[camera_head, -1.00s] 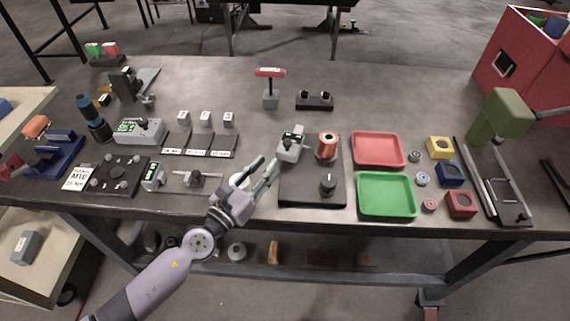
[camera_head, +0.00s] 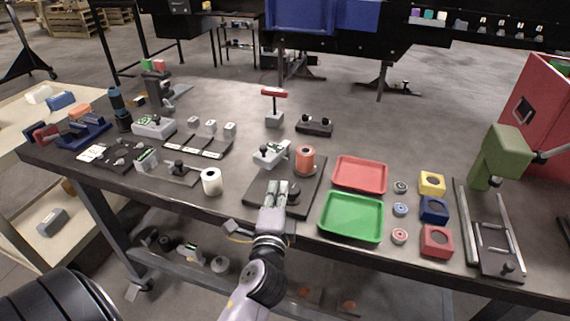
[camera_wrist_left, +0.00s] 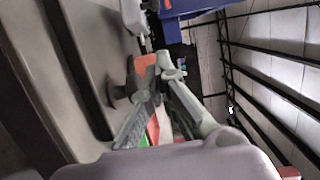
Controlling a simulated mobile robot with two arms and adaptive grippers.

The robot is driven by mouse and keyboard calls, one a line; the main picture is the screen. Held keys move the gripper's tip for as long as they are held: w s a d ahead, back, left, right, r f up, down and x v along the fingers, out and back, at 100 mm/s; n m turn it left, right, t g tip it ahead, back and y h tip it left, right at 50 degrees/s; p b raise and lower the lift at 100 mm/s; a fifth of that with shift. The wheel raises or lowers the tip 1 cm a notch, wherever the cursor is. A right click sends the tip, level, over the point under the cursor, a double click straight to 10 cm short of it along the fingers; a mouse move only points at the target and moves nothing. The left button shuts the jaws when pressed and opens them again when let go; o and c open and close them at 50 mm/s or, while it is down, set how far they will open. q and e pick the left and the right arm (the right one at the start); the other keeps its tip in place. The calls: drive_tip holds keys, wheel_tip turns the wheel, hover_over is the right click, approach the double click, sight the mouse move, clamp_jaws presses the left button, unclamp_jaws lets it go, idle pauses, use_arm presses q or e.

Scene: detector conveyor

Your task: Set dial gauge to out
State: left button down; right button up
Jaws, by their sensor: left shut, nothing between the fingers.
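A grey gauge unit with a small green display (camera_head: 270,153) stands at the back of a dark base plate (camera_head: 255,199), near the table's front edge. I cannot read it or tell for certain that it is the dial gauge. An orange spool (camera_head: 305,160) stands to its right, and a black knob (camera_head: 293,197) is at the plate's front. My left gripper (camera_head: 277,184) is shut and empty over the plate, just left of the knob; whether they touch is unclear. In the wrist view its fingertips (camera_wrist_left: 160,64) meet near the orange spool (camera_wrist_left: 145,64), with a dark knob (camera_wrist_left: 119,96) beside them.
A red tray (camera_head: 360,160) and a green tray (camera_head: 323,221) lie to the right. A white cylinder (camera_head: 211,181) stands to the left, beside a small fixture (camera_head: 179,169). A red-handled tool (camera_head: 274,94) stands behind. Open tabletop (camera_head: 235,100) lies at the back.

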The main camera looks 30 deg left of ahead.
use_arm(q)
drive_tip(key=p, duration=0.2)
approach(273, 160)
drive_tip(key=w+r, duration=0.1)
drive_tip(key=w+d, duration=0.1)
drive_tip(key=w+r, duration=0.1)
drive_tip(key=shift+d+r, duration=0.3)
drive_tip(key=shift+r, duration=0.05)
drive_tip(key=x, duration=0.3)
drive_tip(key=shift+w+a+f+p, duration=0.15)
drive_tip(key=shift+a+p, duration=0.1)
drive_tip(key=shift+a, duration=0.3)
drive_tip(key=shift+w+a+r+p, duration=0.15)
drive_tip(key=shift+a+p, duration=0.1)
drive_tip(key=shift+a, duration=0.35)
drive_tip(key=shift+w+a+f, duration=0.1)
drive_tip(key=shift+a+f, duration=0.05)
drive_tip(key=shift+a, duration=0.4)
use_arm(e)
drive_tip(key=r, duration=0.3)
drive_tip(key=shift+w+d+r, duration=0.2)
drive_tip(key=shift+w+r, duration=0.05)
drive_tip(key=shift+r, duration=0.05)
